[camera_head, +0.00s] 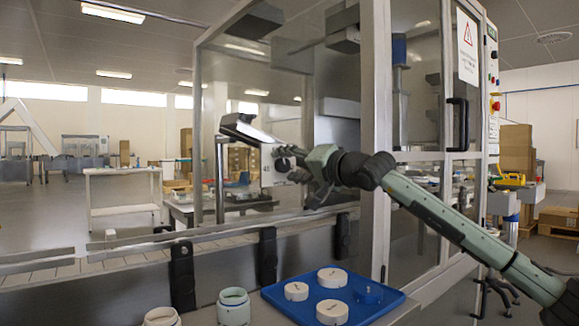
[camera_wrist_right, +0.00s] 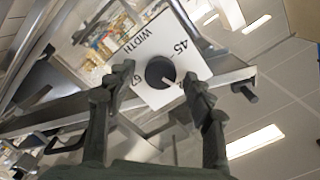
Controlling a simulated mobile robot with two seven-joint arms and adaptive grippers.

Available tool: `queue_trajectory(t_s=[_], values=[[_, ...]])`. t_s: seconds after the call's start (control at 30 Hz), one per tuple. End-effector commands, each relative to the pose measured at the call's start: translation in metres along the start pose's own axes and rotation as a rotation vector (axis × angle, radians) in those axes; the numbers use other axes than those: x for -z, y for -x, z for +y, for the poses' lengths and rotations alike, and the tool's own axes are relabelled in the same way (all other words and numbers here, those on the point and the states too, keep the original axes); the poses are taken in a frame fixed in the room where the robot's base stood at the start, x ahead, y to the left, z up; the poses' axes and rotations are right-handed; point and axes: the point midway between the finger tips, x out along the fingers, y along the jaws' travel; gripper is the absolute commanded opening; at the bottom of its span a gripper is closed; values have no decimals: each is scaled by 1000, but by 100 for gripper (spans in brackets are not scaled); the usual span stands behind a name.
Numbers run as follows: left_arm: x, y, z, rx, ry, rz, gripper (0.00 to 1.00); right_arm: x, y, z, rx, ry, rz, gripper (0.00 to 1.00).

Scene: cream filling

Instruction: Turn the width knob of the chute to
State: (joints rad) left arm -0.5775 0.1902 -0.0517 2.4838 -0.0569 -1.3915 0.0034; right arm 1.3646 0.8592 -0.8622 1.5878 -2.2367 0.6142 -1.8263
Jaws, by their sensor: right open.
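The width knob (camera_wrist_right: 160,72) is a dark round knob on a white plate (camera_wrist_right: 184,60) marked "WIDTH", with "45" and a partly covered number readable in the right wrist view. A small white mark shows at the knob's edge. My right gripper (camera_wrist_right: 160,84) is open, with one finger on each side of the knob in that view; I cannot tell whether either touches it. In the head view my right gripper (camera_head: 290,164) is at the white plate, below the tilted metal chute (camera_head: 248,130). The knob is small there and partly covered. My left gripper is not in view.
A glass-and-metal machine enclosure (camera_head: 376,130) stands close behind my right arm. A conveyor rail (camera_head: 130,258) runs below the gripper. A blue tray (camera_head: 385,309) holds white round pieces, and jars (camera_head: 234,306) stand left of it.

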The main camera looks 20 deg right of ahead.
Motion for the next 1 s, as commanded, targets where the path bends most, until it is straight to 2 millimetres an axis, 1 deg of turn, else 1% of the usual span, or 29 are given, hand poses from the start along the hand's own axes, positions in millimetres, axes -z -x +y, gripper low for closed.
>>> queue_trajectory(t_s=[0.13, 0.27, 0.5, 0.6, 0.7, 0.83, 1.0], values=[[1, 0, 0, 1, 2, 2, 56, 1, 4, 0, 1, 0, 1, 53], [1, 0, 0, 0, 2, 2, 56, 1, 20, 1, -1, 2, 2, 53], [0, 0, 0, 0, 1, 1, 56, 1, 72, 1, -2, 2, 1, 53], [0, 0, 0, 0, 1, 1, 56, 1, 91, 1, -2, 3, 2, 53], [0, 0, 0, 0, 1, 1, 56, 0, 106, 1, -2, 1, 1, 53], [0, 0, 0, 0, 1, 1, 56, 0, 117, 1, -2, 1, 0, 53], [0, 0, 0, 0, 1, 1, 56, 0, 121, 0, 0, 0, 0, 53]])
